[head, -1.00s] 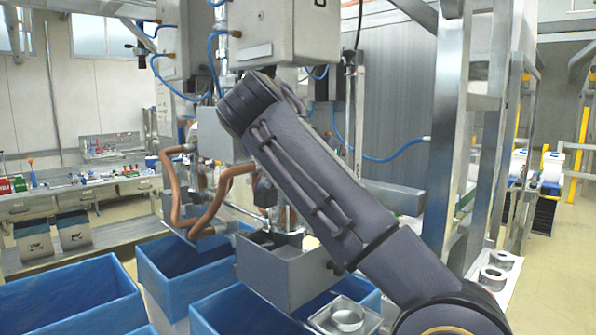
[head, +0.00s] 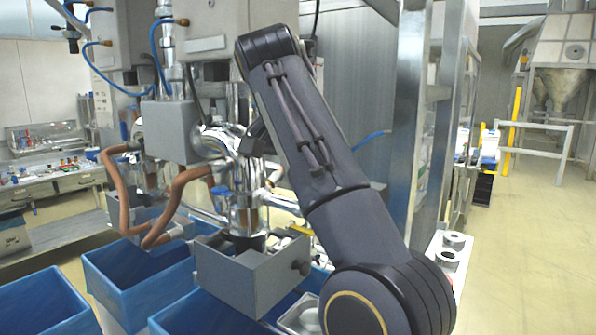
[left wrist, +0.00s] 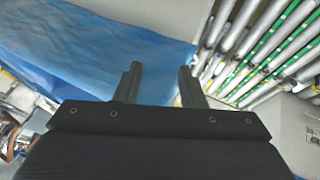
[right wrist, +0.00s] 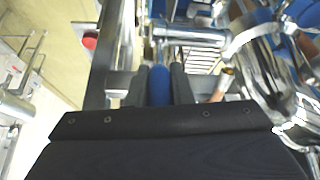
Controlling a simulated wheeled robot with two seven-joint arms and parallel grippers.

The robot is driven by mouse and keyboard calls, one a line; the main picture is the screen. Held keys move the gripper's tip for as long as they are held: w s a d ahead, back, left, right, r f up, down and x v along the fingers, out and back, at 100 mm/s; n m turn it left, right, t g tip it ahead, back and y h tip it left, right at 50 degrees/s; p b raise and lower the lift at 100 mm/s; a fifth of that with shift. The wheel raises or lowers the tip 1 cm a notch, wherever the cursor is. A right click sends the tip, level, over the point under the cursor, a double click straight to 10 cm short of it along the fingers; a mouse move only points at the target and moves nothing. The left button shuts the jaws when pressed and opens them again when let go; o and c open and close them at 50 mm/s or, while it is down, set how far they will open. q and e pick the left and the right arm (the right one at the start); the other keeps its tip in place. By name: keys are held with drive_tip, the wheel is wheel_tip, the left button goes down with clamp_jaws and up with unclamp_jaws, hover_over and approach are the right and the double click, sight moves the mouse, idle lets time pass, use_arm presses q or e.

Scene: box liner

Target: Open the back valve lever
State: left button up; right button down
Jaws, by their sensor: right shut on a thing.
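In the right wrist view, a blue lever handle (right wrist: 160,86) lies between the two dark fingers of my right gripper (right wrist: 160,80), which is shut on it. Shiny steel valve pipework (right wrist: 265,65) stands to the right of the fingers. In the head view, the steel valve pipes (head: 240,180) stand above a grey box (head: 250,275). My right arm crosses in front of the machine there and hides much of what is behind it; the grip on the lever is not clear there. My left gripper (left wrist: 158,85) is open and empty in its wrist view, with a blue sheet-like surface (left wrist: 80,45) beyond.
Blue bins (head: 130,280) stand at the lower left, below copper-coloured hoses (head: 170,210). A metal frame post (head: 410,120) stands right of my arm. A workbench (head: 60,180) is at the far left. The floor (head: 530,240) at the right is mostly clear.

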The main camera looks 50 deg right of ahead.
idle(0.4)
drive_tip(key=c, duration=1.3)
unclamp_jaws()
drive_tip(key=shift+a+r, duration=0.2)
drive_tip(key=shift+r, duration=0.25)
drive_tip(key=s+a, duration=0.3)
drive_tip(key=a, duration=0.8)
drive_tip(key=shift+a, duration=0.4)
drive_tip(key=shift+c, duration=0.2)
